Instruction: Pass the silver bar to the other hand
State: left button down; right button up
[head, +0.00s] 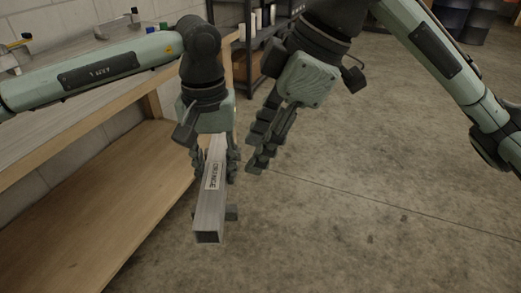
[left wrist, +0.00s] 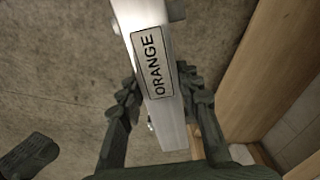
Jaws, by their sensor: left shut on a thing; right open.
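The silver bar (head: 209,206) is a square hollow metal tube with a white label reading "ORANGE". My left gripper (head: 214,168) is shut on the bar and holds it off the floor, its open end towards the camera. In the left wrist view the bar (left wrist: 172,118) runs between the two dark fingers, label facing the camera. My right gripper (head: 259,150) is just right of the bar in the head view, open and empty, its fingers pointing down. A small gap shows between it and the left gripper. Part of the bar is hidden by the left fingers.
A wooden workbench (head: 85,232) with a lower shelf runs along the wall on the left, close to the left arm. A dark shelving rack (head: 262,50) with containers stands behind. Dark bins (head: 468,18) stand at the back right. The concrete floor (head: 370,200) to the right is clear.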

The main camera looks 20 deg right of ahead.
aim_at(229, 209)
pick_arm(q)
jog(key=shift+r, duration=0.1)
jog(key=shift+d, duration=0.1)
pick_arm(e)
jog(key=shift+g, duration=0.3)
jog(key=x, duration=0.4)
jog(key=s+x, duration=0.1)
jog(key=x, duration=0.7)
jog(key=shift+s+a+f, duration=0.1)
jog(key=shift+s+f, duration=0.1)
jog(key=shift+f, duration=0.15)
jog(key=shift+a+r, duration=0.1)
jog(key=shift+a, duration=0.05)
grip_shut()
pick_arm(q)
jog(key=c, duration=1.3)
grip_release()
jog(key=o, duration=0.3)
